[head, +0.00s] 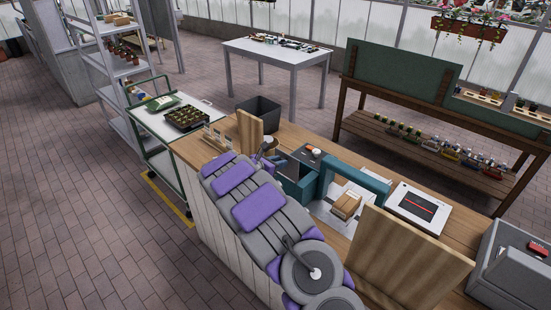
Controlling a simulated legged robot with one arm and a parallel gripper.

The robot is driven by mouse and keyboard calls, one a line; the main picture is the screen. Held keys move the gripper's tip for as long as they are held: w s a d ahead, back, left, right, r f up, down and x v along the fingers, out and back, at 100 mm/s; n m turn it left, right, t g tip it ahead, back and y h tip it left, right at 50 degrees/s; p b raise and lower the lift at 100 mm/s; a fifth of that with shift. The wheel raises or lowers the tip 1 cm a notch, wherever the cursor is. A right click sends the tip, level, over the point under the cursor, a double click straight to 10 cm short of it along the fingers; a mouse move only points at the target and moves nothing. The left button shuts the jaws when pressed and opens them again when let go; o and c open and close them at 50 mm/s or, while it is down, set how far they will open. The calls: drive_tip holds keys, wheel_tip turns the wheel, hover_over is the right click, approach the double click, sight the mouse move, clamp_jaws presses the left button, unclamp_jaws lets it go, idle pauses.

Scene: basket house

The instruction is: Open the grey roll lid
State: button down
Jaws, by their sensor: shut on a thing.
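I cannot clearly make out the grey roll lid. A teal-sided unit (375,185) stands on the wooden counter (450,222) right of my arm. A small brown parcel (347,205) sits within its frame. A dark grey box-like part (300,160) with an orange-red spot on top is at its left. My purple and grey arm covers the centre and lower middle, hiding the near left side of the unit. My gripper cannot be picked out. It seems hidden behind my arm, so its contact is not shown.
A wooden board (405,262) stands on the counter in front, another (248,135) behind my arm. A green cart (155,115) adjoins at left. The brick floor at left is clear.

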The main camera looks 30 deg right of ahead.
drive_tip(key=shift+w+d+r, duration=0.15)
idle(0.3)
drive_tip(key=c, duration=0.9)
unclamp_jaws()
drive_tip(key=p+v, duration=0.1)
drive_tip(key=v, duration=1.6)
drive_tip(key=shift+r, duration=0.25)
drive_tip(key=shift+w, duration=0.1)
